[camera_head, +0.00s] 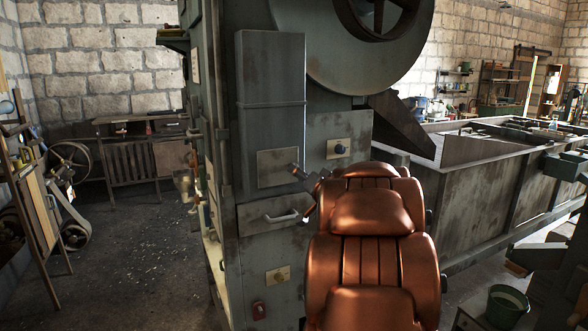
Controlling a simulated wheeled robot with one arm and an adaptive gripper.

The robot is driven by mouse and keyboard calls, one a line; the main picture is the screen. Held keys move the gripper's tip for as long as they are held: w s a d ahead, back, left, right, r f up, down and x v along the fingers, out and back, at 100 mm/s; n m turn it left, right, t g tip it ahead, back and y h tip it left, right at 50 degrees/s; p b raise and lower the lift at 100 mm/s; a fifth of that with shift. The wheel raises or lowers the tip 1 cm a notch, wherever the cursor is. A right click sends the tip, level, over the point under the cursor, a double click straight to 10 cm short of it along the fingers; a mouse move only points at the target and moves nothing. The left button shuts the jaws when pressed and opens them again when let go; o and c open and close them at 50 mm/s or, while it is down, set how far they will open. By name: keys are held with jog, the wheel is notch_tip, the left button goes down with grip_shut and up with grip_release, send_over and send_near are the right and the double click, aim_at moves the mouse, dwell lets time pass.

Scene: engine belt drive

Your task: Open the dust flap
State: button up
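A grey-green panel with a pale bar handle (282,216), which looks like the dust flap (256,222), is on the front of the tall machine. It looks flush with the machine front. My copper-coloured arm covers the area to its right. A small dark part that looks like my gripper (304,177) sticks out left of the arm, just above and right of the handle. It appears apart from the handle, though the depth is hard to judge. Its fingers are too small to tell open from shut, and I see nothing held in it.
The tall machine (222,120) carries a big wheel guard (310,50) at its top. A long metal trough (480,205) runs off to the right. A green bucket (507,305) stands at the lower right. A bench (135,150) stands at the back wall. The floor on the left is mostly clear.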

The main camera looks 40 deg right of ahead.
aim_at(281, 169)
jog(key=shift+p+x, duration=0.5)
jog(key=shift+x, duration=2.25)
grip_shut()
jog(key=shift+d, duration=0.1)
